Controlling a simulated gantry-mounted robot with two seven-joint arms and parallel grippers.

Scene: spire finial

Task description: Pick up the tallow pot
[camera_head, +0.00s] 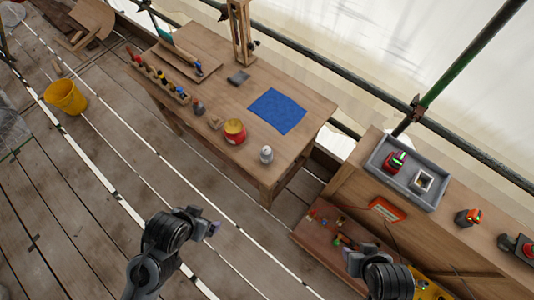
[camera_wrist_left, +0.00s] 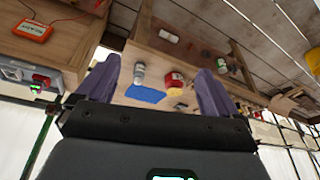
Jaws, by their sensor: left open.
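A red pot with a yellowish top (camera_head: 235,131), which looks most like the tallow pot, stands on the wooden bench (camera_head: 205,110) near its front edge. It also shows in the left wrist view (camera_wrist_left: 175,80). A small white and grey bottle (camera_head: 266,154) stands to its right; it also shows between my fingers in the left wrist view (camera_wrist_left: 139,74). My left gripper (camera_head: 213,229) is open and empty, in front of the bench and well apart from the pot. My right gripper (camera_head: 352,262) is at the lower right, away from the pot; its jaws are not clear.
A blue cloth (camera_head: 277,111) lies behind the pot. A rack of tools (camera_head: 158,78) and small dark items are to its left. A grey tray (camera_head: 405,172) sits on the right-hand bench. A yellow bucket (camera_head: 66,97) stands on the plank floor, which is otherwise largely clear before the bench.

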